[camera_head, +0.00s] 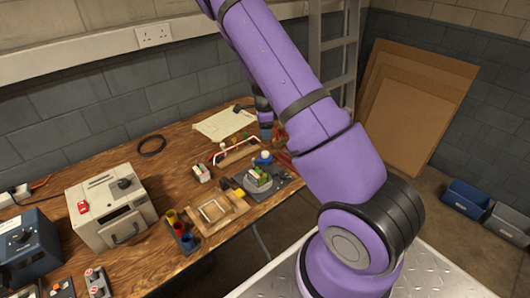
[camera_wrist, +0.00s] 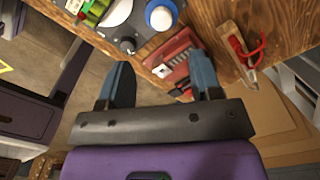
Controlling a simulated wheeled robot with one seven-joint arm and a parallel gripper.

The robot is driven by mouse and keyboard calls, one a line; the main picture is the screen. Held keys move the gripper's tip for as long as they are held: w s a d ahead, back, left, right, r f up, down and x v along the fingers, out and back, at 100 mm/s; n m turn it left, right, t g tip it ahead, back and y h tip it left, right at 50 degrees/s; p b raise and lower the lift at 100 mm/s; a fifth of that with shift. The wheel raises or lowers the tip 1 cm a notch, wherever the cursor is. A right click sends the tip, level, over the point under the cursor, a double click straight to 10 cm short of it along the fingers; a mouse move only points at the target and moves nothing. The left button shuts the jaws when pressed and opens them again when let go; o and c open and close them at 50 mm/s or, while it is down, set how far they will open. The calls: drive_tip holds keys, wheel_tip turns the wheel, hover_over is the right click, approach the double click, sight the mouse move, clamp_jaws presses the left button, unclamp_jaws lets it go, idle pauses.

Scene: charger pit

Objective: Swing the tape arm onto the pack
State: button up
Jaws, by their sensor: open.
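A small green, red and white pack (camera_head: 258,175) sits on a round pale plate on a dark fixture (camera_head: 283,187) on the bench. It shows partly at the top left of the wrist view (camera_wrist: 92,8). A blue and white round part (camera_head: 263,157), perhaps the tape roll on its arm, stands just behind the pack; it is also at the top of the wrist view (camera_wrist: 162,15). I cannot make out the tape arm's bar clearly. My gripper (camera_wrist: 162,84) is open and empty, its two blue fingers apart. In the head view it (camera_head: 265,133) is behind the fixture, apart from the pack.
A red holder (camera_wrist: 178,58) with grey pieces lies beyond my fingers. A wooden block with red-handled tool (camera_wrist: 238,50) is to its right. A wooden tray (camera_head: 228,219), coloured cups (camera_head: 181,230) and a cream machine (camera_head: 108,208) stand left of the fixture.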

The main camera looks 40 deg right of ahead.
sight(265, 153)
wheel_tip(265, 153, down, 11)
drive_tip(key=shift+d+f, duration=0.1)
drive_tip(key=shift+d, duration=0.05)
idle(0.4)
drive_tip(key=shift+c, duration=0.4)
drive_tip(key=c, duration=0.8)
drive_tip(key=shift+c, duration=0.2)
